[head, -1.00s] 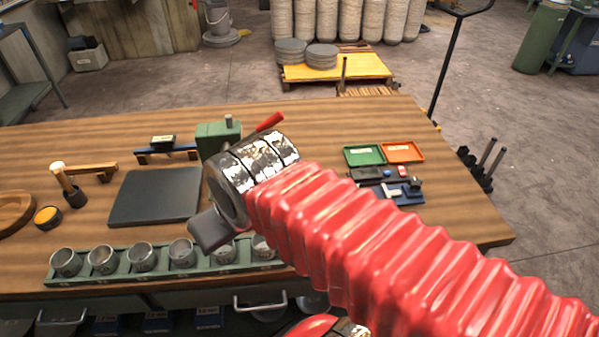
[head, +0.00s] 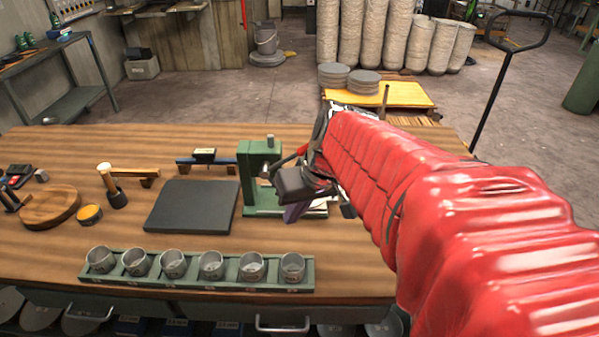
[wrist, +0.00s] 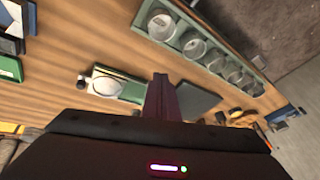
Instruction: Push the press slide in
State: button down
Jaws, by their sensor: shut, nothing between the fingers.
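The green press (head: 258,168) stands on the workbench behind the row of metal cups, with a red-handled lever. Its low green base (head: 262,212) runs right, and a pale piece that looks like the slide (head: 318,208) shows at its right end, partly hidden by my gripper. In the wrist view a pale round plate (wrist: 112,86) sits on a green piece beside my fingers. My gripper (head: 294,213) is shut and empty, pointing down at the right side of the press. Its closed fingers (wrist: 160,92) also show in the wrist view. I cannot tell whether they touch the slide.
A dark flat slab (head: 190,206) lies left of the press. A green rack (head: 200,284) of metal cups runs along the front edge. A mallet-like tool (head: 112,185) and a round wooden board (head: 50,207) lie further left. Bare bench lies between press and rack.

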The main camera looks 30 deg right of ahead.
jog(key=d+f+m+t, duration=0.1)
jog(key=d+f, duration=0.1)
jog(key=d, duration=1)
jog(key=d+f+m+t+y, duration=0.1)
jog(key=d+f+m, duration=0.1)
jog(key=d, duration=1)
jog(key=shift+s+f+m+t, duration=0.2)
jog(key=shift+f+m+t, duration=0.15)
jog(key=shift+f, duration=0.3)
jog(key=x, duration=0.9)
jog(key=shift+w+f, duration=0.15)
jog(key=shift+w+a+f, duration=0.2)
jog(key=shift+w+a, duration=0.75)
jog(key=shift+a, duration=0.25)
jog(key=shift+w+a, duration=0.35)
jog(key=shift+a, duration=0.2)
